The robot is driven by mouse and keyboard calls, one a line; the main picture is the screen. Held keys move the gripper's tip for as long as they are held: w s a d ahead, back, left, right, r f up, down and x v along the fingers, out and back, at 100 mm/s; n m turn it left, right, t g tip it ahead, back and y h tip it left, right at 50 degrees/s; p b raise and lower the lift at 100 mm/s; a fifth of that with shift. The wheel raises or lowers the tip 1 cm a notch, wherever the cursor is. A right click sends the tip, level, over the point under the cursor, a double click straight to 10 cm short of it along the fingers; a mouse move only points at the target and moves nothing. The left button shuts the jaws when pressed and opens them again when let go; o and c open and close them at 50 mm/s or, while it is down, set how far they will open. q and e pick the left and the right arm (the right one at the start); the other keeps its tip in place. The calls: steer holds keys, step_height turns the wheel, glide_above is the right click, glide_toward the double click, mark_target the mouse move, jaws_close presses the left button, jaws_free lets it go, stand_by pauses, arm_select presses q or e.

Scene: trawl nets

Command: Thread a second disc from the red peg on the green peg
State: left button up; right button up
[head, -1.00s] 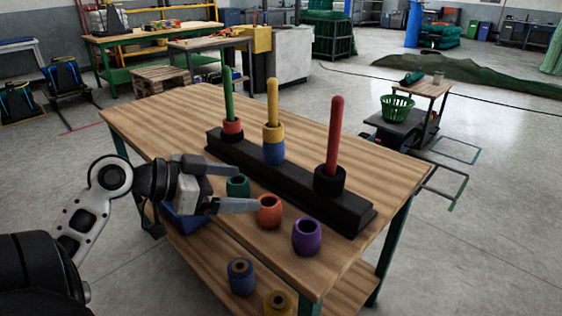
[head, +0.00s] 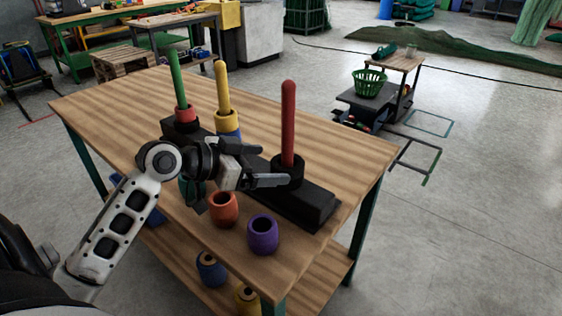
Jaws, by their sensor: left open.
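The red peg (head: 288,125) stands at the right end of a black base bar, with a black disc (head: 292,164) around its foot. The green peg (head: 176,75) stands at the left end with a red disc (head: 186,114) around it, above something black. My left gripper (head: 275,166) is open, pointing right. Its fingertips are beside the black disc, the lower finger overlapping it in the picture; I cannot tell whether they touch. The left gripper hides part of the bar's middle. My right gripper is not in view.
Loose orange (head: 223,210) and purple (head: 263,237) rings stand at the front of the wooden table (head: 325,150). A teal ring is mostly hidden behind my gripper. Blue and yellow rings sit on the lower shelf.

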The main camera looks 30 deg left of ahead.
mark_target(282, 164)
arm_select(q)
steer(key=x, duration=0.5)
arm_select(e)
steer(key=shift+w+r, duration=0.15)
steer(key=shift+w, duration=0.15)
